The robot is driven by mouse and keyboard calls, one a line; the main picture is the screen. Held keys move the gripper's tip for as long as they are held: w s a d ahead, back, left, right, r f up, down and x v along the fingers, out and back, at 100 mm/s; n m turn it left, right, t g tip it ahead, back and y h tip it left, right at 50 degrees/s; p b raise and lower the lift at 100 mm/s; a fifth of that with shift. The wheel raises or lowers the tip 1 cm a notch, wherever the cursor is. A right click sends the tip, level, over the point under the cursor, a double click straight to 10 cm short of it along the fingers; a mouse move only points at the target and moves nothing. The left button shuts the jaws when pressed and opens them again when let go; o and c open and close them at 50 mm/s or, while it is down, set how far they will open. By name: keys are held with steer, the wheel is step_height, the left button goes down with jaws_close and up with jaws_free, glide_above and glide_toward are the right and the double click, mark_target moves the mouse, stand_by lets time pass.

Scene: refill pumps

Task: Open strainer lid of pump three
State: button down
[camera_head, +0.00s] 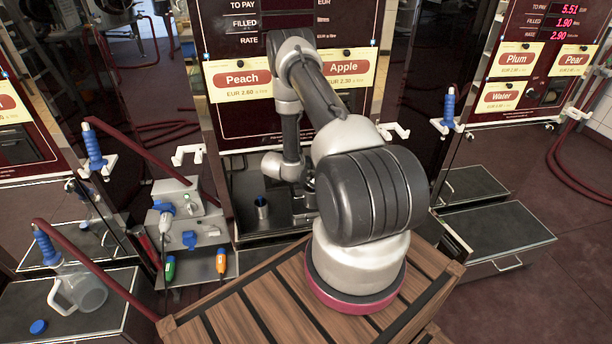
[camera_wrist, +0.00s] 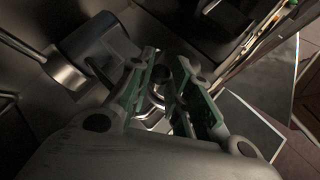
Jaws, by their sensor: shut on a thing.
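The pump with the Peach and Apple labels (camera_head: 240,120) stands in the middle of the head view, with my arm reaching down into its lower recess. My gripper (camera_wrist: 164,66) points into the recess in the wrist view, its two green-padded fingers closed around a small dark round knob (camera_wrist: 158,74). Shiny metal fittings (camera_wrist: 152,118) show below it. I cannot tell whether the knob belongs to the strainer lid or whether the lid has lifted. In the head view my arm hides most of the gripper and the knob.
A metal cup (camera_head: 262,208) stands in the recess, left of my arm. A grey box (camera_head: 180,203) with blue plugs, and green (camera_head: 170,268) and orange (camera_head: 221,262) handled tools, are at lower left. A clear jug (camera_head: 82,292) stands farther left. A dark cylinder (camera_wrist: 95,45) is close to my left finger.

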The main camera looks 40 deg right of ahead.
steer(key=c, duration=1.3)
jaws_free()
steer(key=s+a+r, duration=0.1)
steer(key=s+a, duration=0.1)
steer(key=a, duration=0.4)
steer(key=s+a+r, duration=0.1)
steer(key=s+a, duration=0.1)
steer(key=a, duration=0.5)
steer(key=shift+s+a, duration=0.25)
steer(key=shift+s, duration=0.15)
